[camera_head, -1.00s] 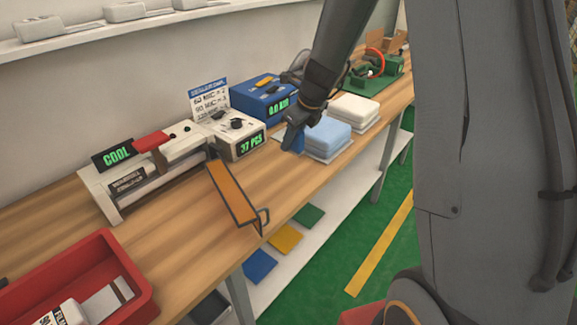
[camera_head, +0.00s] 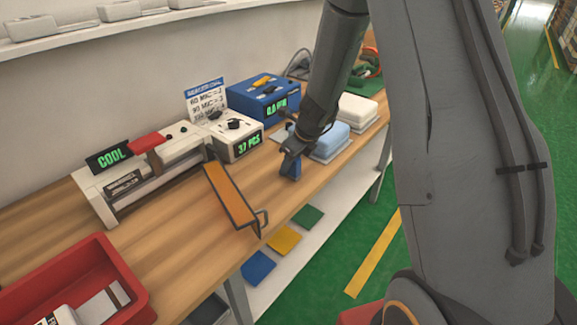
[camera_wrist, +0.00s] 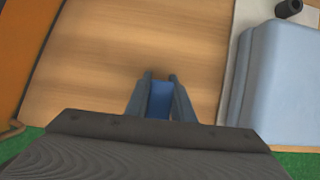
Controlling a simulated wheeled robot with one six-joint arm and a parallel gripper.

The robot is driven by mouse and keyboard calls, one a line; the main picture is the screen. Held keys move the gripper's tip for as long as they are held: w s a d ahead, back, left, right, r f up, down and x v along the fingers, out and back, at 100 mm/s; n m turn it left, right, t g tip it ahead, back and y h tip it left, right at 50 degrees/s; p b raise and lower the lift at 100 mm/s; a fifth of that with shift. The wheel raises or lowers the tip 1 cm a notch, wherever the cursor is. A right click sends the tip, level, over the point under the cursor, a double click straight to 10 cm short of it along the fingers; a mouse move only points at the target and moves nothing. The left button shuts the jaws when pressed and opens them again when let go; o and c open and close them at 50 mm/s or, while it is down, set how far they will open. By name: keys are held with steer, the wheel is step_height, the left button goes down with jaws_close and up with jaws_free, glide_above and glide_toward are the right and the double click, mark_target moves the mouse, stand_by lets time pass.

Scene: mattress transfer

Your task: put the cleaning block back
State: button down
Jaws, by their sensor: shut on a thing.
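My gripper (camera_head: 290,168) is over the wooden bench, left of the light blue stack. In the wrist view my gripper (camera_wrist: 160,88) is shut on a small blue block (camera_wrist: 160,100), seen between its two fingers. The block (camera_head: 293,172) also shows in the head view, low near the bench top; I cannot tell whether it touches the wood. Most of the block is hidden by the fingers and wrist.
An orange tray (camera_head: 231,195) lies to the left, near the front edge. A white sealer (camera_head: 157,177), a counter box (camera_head: 233,146) and a blue box (camera_head: 262,100) stand behind.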

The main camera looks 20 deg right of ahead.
steer(key=c, duration=1.5)
jaws_free()
steer(key=shift+f, duration=0.1)
steer(key=shift+c, duration=0.2)
steer(key=shift+r, duration=0.3)
steer(key=v, duration=1.2)
steer(key=s+a+n+g+h, duration=0.2)
steer(key=s+n, duration=2)
steer(key=n, duration=0.6)
steer(key=shift+s+r+n+g+h, duration=0.25)
steer(key=shift+s+n+g+h, duration=0.05)
steer(key=shift+n+h, duration=0.1)
